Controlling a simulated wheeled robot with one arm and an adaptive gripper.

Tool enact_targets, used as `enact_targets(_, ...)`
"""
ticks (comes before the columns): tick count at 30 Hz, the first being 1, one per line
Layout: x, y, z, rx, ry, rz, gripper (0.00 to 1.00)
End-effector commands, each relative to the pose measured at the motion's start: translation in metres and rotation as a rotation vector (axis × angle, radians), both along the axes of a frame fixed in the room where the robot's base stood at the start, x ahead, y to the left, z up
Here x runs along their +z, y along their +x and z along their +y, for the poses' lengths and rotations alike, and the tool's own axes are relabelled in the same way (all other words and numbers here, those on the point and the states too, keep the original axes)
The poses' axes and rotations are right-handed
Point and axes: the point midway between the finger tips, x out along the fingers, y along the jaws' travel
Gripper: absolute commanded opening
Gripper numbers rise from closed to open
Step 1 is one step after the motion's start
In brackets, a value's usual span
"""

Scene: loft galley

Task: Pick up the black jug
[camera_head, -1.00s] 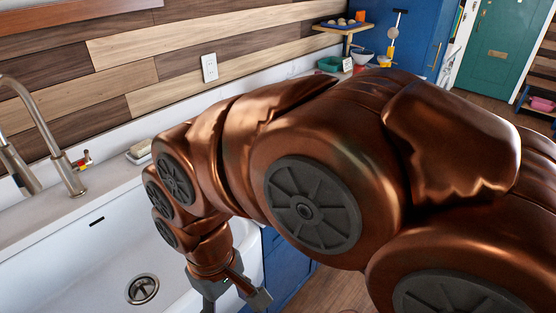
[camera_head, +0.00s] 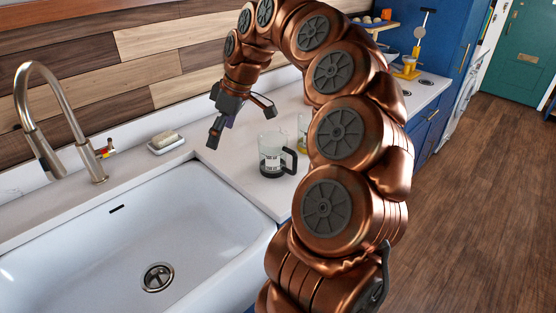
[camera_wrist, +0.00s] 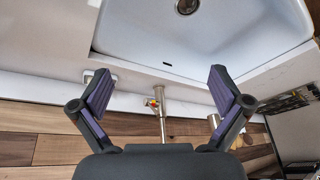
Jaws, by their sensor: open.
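The jug (camera_head: 269,160) stands upright on the white counter right of the sink in the head view. It has a clear body with pale markings, a black base and a black handle (camera_head: 290,160) on its right side. My gripper (camera_head: 240,126) is open and empty, above the counter, behind and to the left of the jug, apart from it. In the wrist view my gripper's two fingers (camera_wrist: 160,76) are spread wide with nothing between them at the tips. The jug does not show in the wrist view.
A white sink (camera_head: 130,235) with a tall tap (camera_head: 50,130) lies to the left. A soap dish (camera_head: 166,146) sits at the sink's back corner. A glass with yellowish contents (camera_head: 303,130) stands behind the jug, partly hidden by my arm. Bare counter lies in front of the jug.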

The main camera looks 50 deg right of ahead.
Motion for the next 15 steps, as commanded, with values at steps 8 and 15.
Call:
enact_targets(8,-0.037,0.0,-0.137,-0.087,-0.022,-0.049,1.0)
enact_targets(15,-0.06,-0.022,-0.198,-0.134,-0.046,-0.05,1.0)
